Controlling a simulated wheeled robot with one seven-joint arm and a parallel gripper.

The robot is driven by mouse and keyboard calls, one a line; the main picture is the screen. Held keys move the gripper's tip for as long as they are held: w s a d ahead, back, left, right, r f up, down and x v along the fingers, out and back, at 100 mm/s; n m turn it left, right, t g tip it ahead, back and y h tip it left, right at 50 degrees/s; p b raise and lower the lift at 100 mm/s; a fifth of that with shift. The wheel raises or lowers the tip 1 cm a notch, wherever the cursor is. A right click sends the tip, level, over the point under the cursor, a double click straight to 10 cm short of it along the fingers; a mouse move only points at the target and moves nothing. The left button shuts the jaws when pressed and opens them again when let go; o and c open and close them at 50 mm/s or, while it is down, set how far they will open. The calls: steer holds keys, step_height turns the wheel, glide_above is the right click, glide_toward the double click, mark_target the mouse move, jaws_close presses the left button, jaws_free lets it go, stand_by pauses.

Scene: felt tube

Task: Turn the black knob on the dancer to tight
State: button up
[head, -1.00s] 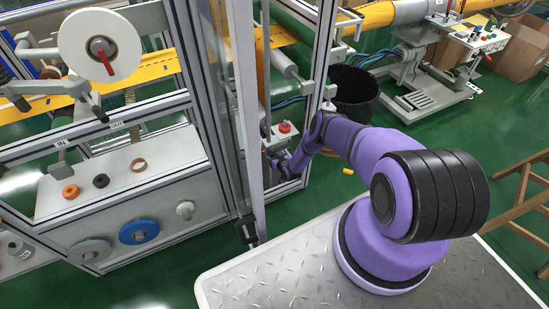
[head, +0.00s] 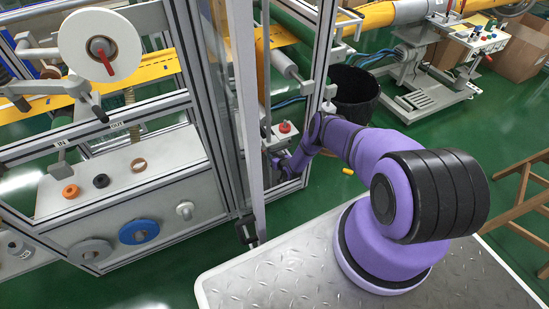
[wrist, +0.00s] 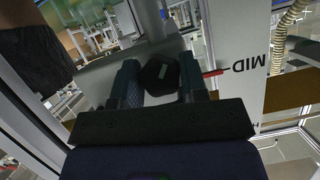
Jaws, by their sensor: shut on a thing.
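The black knob (wrist: 159,74) shows in the wrist view, with a small light mark on its face. My gripper (wrist: 160,80) has one finger on each side of it and is shut on it. A red pointer (wrist: 213,73) sticks out just right of the fingers, towards the printed word MID (wrist: 258,63), which appears upside down on a pale plate (wrist: 238,95). In the head view my gripper (head: 280,163) is small, at the machine's lower part behind the frame post. The knob cannot be made out there.
A grey box with a red button (head: 285,127) sits just above my gripper. A tall metal post (head: 246,120) stands close on its left. A black bin (head: 354,94) stands behind my arm. Green floor to the right is mostly open, with a wooden stand (head: 520,195) at the edge.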

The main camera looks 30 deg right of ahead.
steer(key=shift+m+y, duration=0.4)
steer(key=shift+m, duration=0.3)
steer(key=o, duration=0.9)
steer(key=shift+o, duration=0.2)
steer(key=v, duration=1)
steer(key=shift+s, duration=0.4)
steer(key=shift+d+r, duration=0.1)
